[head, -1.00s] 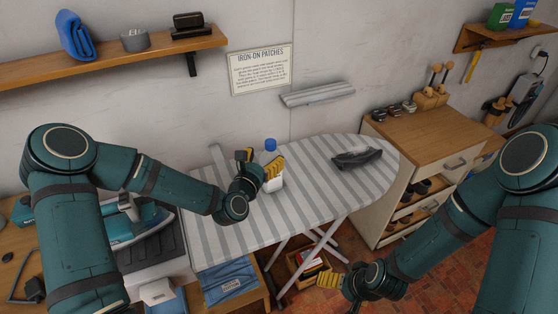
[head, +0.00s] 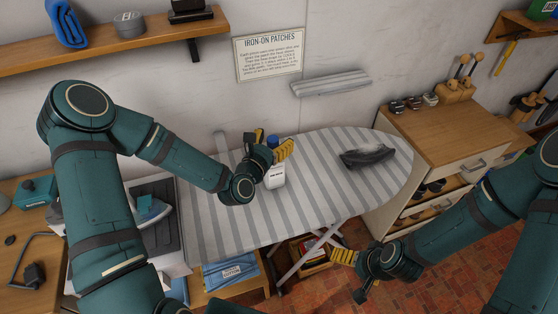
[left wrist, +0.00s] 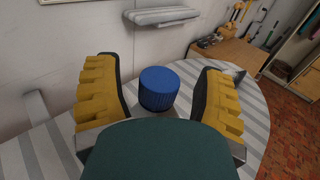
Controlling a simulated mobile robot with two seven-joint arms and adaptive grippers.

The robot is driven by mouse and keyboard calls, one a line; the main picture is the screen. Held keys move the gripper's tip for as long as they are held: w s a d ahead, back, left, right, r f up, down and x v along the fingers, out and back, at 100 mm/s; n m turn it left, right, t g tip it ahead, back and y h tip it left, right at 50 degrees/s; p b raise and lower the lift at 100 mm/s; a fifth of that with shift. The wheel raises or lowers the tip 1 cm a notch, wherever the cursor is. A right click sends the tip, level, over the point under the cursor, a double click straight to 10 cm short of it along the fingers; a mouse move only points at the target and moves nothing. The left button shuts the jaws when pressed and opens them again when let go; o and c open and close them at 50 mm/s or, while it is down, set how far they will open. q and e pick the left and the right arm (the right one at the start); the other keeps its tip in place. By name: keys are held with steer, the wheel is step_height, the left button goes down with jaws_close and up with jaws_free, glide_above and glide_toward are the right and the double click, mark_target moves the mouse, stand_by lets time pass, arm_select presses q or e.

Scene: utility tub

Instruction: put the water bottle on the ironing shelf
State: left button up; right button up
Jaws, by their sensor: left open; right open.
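The water bottle (head: 276,177), white with a blue cap, stands upright on the striped ironing board. My left gripper (head: 272,144) is open, with its yellow fingers on either side of the bottle's top. In the left wrist view the blue cap (left wrist: 160,88) sits between the two spread fingers, with gaps on both sides; the bottle's body is mostly hidden there. My right gripper (head: 346,263) is open and empty, low in front of the board. A wooden wall shelf (head: 130,46) and a small striped wall shelf (head: 330,84) are behind; I cannot tell which is the ironing shelf.
A dark iron-like object (head: 367,156) lies on the right of the ironing board (head: 320,200). A drawer cabinet (head: 440,130) stands at the right.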

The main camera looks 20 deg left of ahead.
arm_select(q)
steer(key=shift+s, duration=0.15)
steer(key=shift+s+a+r, duration=0.1)
steer(key=shift+s+a, duration=0.05)
steer(key=shift+c, duration=1)
jaws_close()
steer(key=shift+r, duration=0.1)
